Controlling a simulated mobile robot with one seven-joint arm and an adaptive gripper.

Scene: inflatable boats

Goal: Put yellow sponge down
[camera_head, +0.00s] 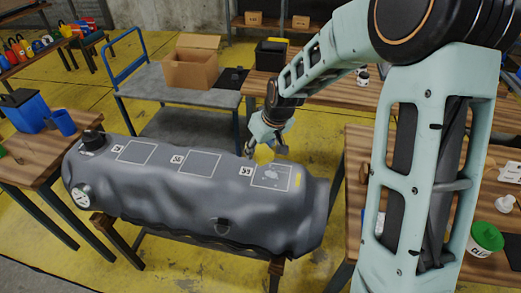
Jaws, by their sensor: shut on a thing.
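The yellow sponge (264,155) is in my gripper (265,146), partly hidden by the fingers. My gripper is shut on it at the right end of a grey inflatable tube (215,220). The sponge is at the upper edge of the rightmost outlined square (272,178), which has a whitish patch in it and the number label (246,170) to its left. I cannot tell whether the sponge touches the tube.
A cart (150,80) with an open cardboard box (190,68) stands behind the tube. A wooden table (22,160) with blue containers (28,110) is at the left. A wooden table (358,150) with a green-lidded tub (486,238) is at the right.

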